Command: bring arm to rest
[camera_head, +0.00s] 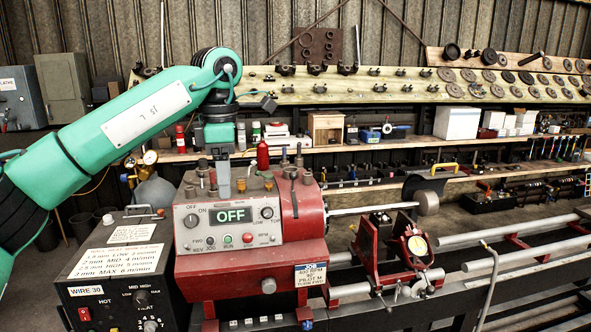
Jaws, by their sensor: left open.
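My left arm comes in from the left, teal with a white plate, and bends down at a dark wrist. My left gripper (223,188) points down, open, just behind or over the top of the red lathe headstock (240,255). I cannot tell whether its tips touch anything there. The headstock's control panel (228,220) shows "OFF" on its display. A shaft (372,209) runs right from the headstock to a round disc. My right gripper is not in view.
A black welder box (118,270) with paper labels stands left of the headstock. A red stand with a dial gauge (417,245) sits on the lathe rails (520,240). Behind are shelves with bottles, boxes and several round parts. Open air lies above the rails at right.

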